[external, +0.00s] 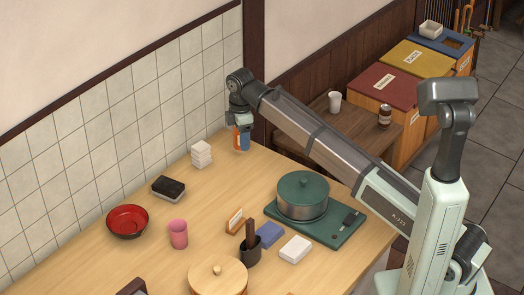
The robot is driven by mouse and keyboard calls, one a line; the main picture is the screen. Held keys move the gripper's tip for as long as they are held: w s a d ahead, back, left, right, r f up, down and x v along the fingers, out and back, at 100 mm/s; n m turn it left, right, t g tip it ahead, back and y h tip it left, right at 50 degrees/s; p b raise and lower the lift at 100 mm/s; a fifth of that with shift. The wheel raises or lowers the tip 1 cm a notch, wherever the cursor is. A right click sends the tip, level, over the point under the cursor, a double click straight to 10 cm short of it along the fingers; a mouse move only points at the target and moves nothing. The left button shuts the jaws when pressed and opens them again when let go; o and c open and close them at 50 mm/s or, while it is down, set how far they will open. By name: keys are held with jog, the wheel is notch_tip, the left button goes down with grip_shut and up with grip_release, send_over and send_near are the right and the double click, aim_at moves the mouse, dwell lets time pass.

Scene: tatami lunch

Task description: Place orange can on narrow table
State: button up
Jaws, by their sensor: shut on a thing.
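My gripper (240,125) is shut on the orange can (236,139), which shows orange and blue sides. It holds the can upright at the far end of the wooden counter (170,262), near the tiled wall. Whether the can's base touches the counter is unclear. The narrow table (358,118) is a low wooden table behind my arm, against the dark panelled wall. My arm hides part of it.
On the narrow table stand a white cup (335,102) and a brown jar (384,116), with bare wood between them. Sorting bins (393,88) stand beyond. The counter holds a green pot (302,200), white blocks (201,154), a red bowl (127,221) and a pink cup (178,236).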

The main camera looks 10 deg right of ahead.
jog(key=w+d+f+m, duration=0.1)
jog(key=w+d+f, duration=0.2)
jog(key=w+d, duration=0.3)
jog(key=w+d+f+m, duration=0.2)
jog(key=w+d, duration=0.4)
jog(key=d, duration=0.6)
jog(key=shift+w+f, duration=0.15)
jog(key=shift+f, duration=0.3)
jog(key=w+d+f+m, duration=0.1)
jog(key=w+d+f, duration=0.2)
jog(key=d, duration=0.5)
jog(key=w+d+f+m, duration=0.1)
jog(key=w+d+f, duration=0.2)
jog(key=d, duration=0.5)
jog(key=w+d+f+m, duration=0.1)
jog(key=w+d+f, duration=0.2)
jog(key=d+f, duration=0.2)
jog(key=shift+w+d+f, duration=0.15)
jog(key=shift+d, duration=0.65)
jog(key=shift+w+d+f, duration=0.1)
jog(key=shift+d, duration=0.65)
jog(key=shift+w+d+f+n, duration=0.25)
jog(key=shift+w+f+n, duration=0.8)
jog(key=shift+f, duration=1.2)
jog(key=shift+w+d+f+n, duration=0.25)
jog(key=shift+w+f+n, duration=0.45)
jog(key=shift+f+n, duration=1.05)
jog(key=shift+w+d+f+n, duration=0.25)
jog(key=shift+w+f+n, duration=0.55)
jog(key=shift+f, duration=1.9)
